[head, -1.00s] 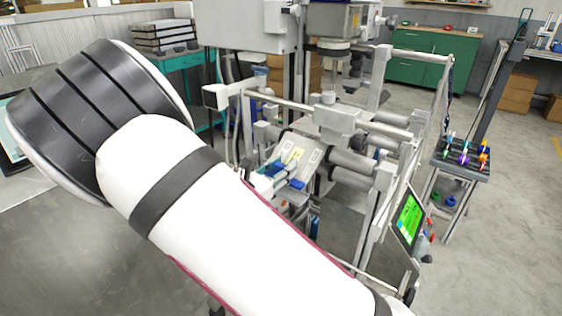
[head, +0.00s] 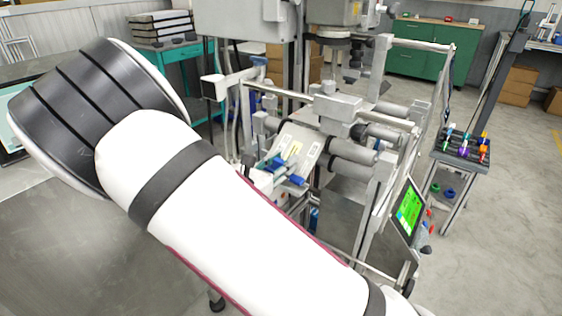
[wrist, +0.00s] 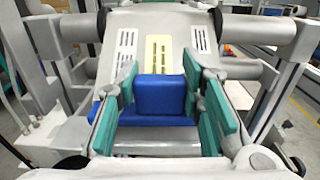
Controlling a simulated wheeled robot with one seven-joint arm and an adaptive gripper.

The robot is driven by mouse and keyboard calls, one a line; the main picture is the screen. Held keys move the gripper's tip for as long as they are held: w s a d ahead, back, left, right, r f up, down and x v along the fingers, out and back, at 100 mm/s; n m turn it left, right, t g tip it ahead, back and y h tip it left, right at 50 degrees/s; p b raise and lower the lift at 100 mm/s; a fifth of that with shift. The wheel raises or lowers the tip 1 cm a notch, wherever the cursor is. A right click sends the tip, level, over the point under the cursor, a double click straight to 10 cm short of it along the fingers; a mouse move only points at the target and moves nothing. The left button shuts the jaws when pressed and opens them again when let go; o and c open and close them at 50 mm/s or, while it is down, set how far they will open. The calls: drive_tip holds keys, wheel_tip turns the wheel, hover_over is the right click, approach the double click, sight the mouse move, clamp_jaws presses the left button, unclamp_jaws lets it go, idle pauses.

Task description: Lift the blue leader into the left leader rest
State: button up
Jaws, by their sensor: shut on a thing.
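The blue leader (wrist: 160,97) is a blue block standing on a flat blue base, between the green-padded fingers of my gripper (wrist: 160,112) in the wrist view. My gripper is shut on it. Blue parts also show in the head view (head: 298,180), low at the front of the sloped grey plate, partly behind my arm. The sloped plate (wrist: 131,28) lies just beyond the block and carries a yellow strip (wrist: 158,60) between two slotted white strips. I cannot tell for certain which part is the left leader rest.
Grey rollers (head: 352,150) and metal rails (head: 280,92) surround the plate. A lit green screen (head: 409,211) stands at the machine's right. A small stand (head: 462,158) with coloured pieces is farther right. Open floor (head: 500,250) lies beyond.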

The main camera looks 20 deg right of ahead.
drive_tip(key=shift+f+b, duration=0.4)
drive_tip(key=shift+f, duration=0.75)
drive_tip(key=o, duration=1.3)
drive_tip(key=v, duration=1.2)
